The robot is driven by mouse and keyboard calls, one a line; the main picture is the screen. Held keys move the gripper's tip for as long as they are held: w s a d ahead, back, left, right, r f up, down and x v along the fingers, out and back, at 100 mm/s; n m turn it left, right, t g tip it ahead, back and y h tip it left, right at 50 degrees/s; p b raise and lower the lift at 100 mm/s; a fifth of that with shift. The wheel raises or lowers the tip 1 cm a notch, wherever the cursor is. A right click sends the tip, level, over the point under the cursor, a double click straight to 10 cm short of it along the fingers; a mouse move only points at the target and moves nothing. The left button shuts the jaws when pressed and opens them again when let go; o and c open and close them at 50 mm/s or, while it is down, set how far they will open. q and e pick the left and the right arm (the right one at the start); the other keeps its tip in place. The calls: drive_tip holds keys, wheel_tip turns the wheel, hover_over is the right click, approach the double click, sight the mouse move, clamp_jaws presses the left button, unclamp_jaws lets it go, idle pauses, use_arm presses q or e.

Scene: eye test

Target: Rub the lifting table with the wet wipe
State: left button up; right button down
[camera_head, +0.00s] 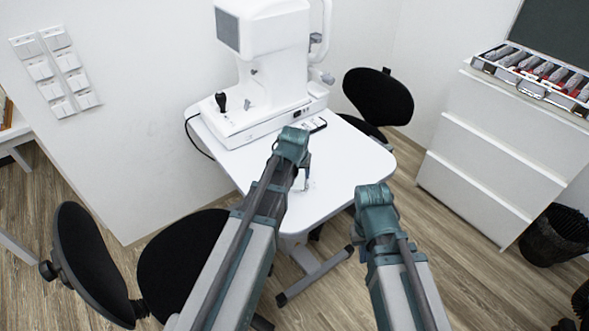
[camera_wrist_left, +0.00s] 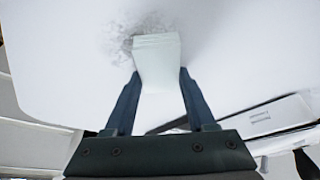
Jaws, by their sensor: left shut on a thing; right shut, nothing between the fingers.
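The lifting table (camera_head: 345,165) is a white top on a grey leg, in the middle of the head view. Its white surface also fills much of the left wrist view (camera_wrist_left: 60,60). My left gripper (camera_head: 304,174) is shut on the wet wipe (camera_wrist_left: 157,60), a pale folded block. The wipe is over the table top; its far end appears at or very near the surface. A grey speckled smudge (camera_wrist_left: 125,38) shows on the table beside the wipe. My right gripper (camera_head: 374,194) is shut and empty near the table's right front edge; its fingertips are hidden.
A white eye-test machine (camera_head: 265,60) stands at the back of the table, with a dark phone-like object (camera_head: 316,124) beside it. Black chairs stand behind (camera_head: 378,98) and front left (camera_head: 90,265). A white drawer cabinet (camera_head: 500,150) is at right. The table's right part is clear.

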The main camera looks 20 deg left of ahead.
sight(306, 184)
use_arm(q)
drive_tip(key=shift+s+d, duration=0.2)
drive_tip(key=shift+d, duration=0.05)
drive_tip(key=shift+s+d, duration=0.55)
drive_tip(key=shift+d, duration=0.15)
drive_tip(key=shift+s+d, duration=0.5)
drive_tip(key=shift+d, duration=0.2)
drive_tip(key=shift+s+d+f, duration=0.1)
drive_tip(key=shift+s+d, duration=1.05)
drive_tip(key=shift+d, duration=0.2)
drive_tip(key=shift+w, duration=0.1)
drive_tip(key=shift+w+a, duration=0.95)
drive_tip(key=shift+a, duration=0.25)
drive_tip(key=shift+w+a, duration=0.15)
drive_tip(key=shift+a, duration=0.1)
